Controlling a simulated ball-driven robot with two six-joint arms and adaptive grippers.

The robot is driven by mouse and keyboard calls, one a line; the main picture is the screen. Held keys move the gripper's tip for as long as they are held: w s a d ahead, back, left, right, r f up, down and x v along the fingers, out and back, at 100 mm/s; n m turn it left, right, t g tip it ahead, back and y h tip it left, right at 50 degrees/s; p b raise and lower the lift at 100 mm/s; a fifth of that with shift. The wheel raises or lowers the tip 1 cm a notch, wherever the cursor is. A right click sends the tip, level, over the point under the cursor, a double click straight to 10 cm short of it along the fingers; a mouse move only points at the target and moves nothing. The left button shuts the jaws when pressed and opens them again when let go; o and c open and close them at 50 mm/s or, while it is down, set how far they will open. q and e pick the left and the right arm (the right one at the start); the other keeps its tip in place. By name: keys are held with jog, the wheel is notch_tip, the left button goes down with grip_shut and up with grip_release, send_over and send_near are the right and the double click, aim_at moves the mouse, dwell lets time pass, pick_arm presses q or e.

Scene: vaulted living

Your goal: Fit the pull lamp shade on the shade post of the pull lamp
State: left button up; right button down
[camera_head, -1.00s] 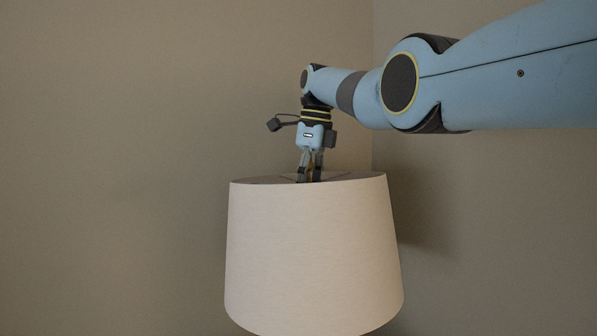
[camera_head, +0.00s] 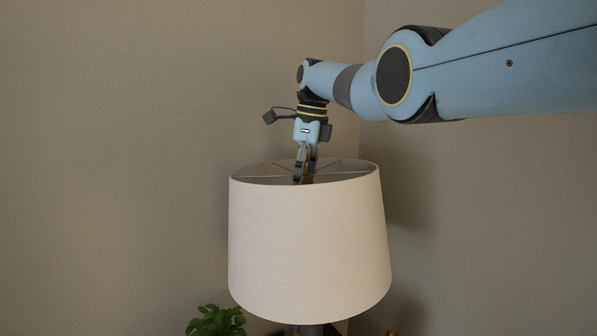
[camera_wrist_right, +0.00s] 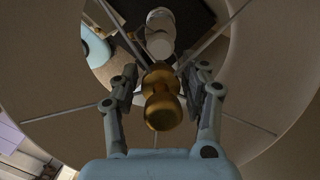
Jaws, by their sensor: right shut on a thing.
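The pull lamp shade (camera_head: 308,245) is a large cream drum, wider at the bottom, with thin spokes across its open top. My right gripper (camera_head: 304,178) reaches down into the top of the shade and is shut on the brass-coloured knob at its centre. In the right wrist view the knob (camera_wrist_right: 161,98) sits between the fingers of the right gripper (camera_wrist_right: 163,88), with the spokes running out from it. A grey part, perhaps of the lamp, shows under the shade in the head view; the shade post cannot be made out. My left gripper is not in view.
A green plant (camera_head: 216,321) stands low, left of and below the shade. Bare walls meet in a corner behind the shade. The space left of the shade is clear. In the right wrist view, pale and dark things show below through the shade.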

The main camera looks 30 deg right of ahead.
jog(key=shift+r+p, duration=0.15)
jog(key=shift+p, duration=0.2)
dwell(0.6)
jog(key=shift+f, duration=1.5)
dwell(1.5)
jog(key=c, duration=0.6)
grip_release()
jog(key=shift+o, duration=0.2)
jog(key=r, duration=0.4)
jog(key=s+d+r, duration=0.1)
jog(key=r, duration=0.7)
jog(key=shift+s+d, duration=0.15)
jog(key=shift+d, duration=0.05)
jog(key=shift+f, duration=0.1)
